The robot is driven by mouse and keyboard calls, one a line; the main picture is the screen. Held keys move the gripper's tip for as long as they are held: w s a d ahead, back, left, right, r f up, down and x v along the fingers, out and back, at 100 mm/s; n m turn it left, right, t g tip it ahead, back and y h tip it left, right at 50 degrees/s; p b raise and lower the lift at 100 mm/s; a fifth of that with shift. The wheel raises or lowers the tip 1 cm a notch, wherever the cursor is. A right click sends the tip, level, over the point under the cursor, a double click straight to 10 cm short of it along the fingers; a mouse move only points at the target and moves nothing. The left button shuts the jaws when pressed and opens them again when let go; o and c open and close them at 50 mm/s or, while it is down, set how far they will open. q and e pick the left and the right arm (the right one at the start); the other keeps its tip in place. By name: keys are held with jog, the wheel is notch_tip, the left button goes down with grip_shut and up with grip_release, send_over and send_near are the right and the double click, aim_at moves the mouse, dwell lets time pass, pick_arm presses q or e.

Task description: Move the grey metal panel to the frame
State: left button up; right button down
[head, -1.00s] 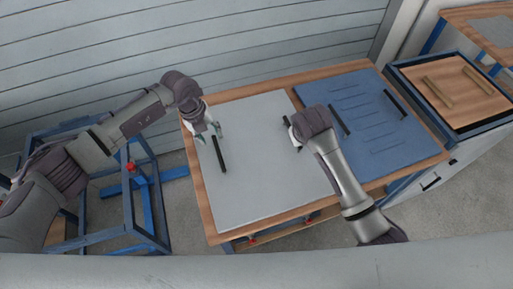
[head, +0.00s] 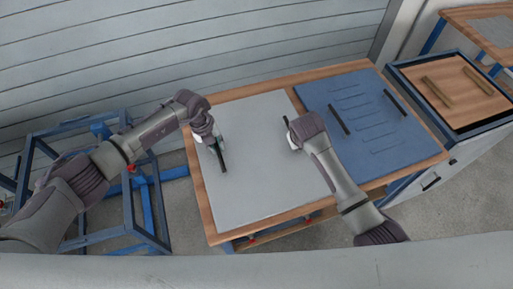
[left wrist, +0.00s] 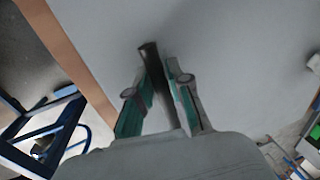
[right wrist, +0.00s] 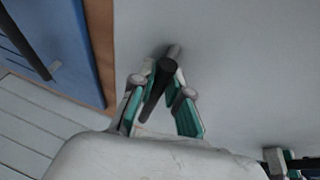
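The grey metal panel (head: 258,190) lies flat on the left part of the wooden-topped table, with a dark bar handle (head: 222,158) near its left side. My left gripper (head: 217,146) is at this handle. In the left wrist view the handle (left wrist: 152,62) stands between the open fingers. My right gripper (head: 291,136) is at the panel's right side, mostly hidden by its own wrist. In the right wrist view another dark handle (right wrist: 160,82) lies between its open fingers. A blue tubular frame (head: 150,205) stands on the floor at the left.
A blue panel (head: 375,135) with slots and two dark handles lies to the right of the grey panel. The table's wooden edge (head: 200,190) shows at left. A cabinet (head: 465,95) with a wooden board stands at the right. A slatted wall closes the back.

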pick_arm(q)
grip_shut()
jog(key=shift+w+r, duration=0.1)
jog(key=shift+r, duration=0.05)
pick_arm(e)
jog(key=shift+w+r, duration=0.1)
jog(key=shift+r, duration=0.05)
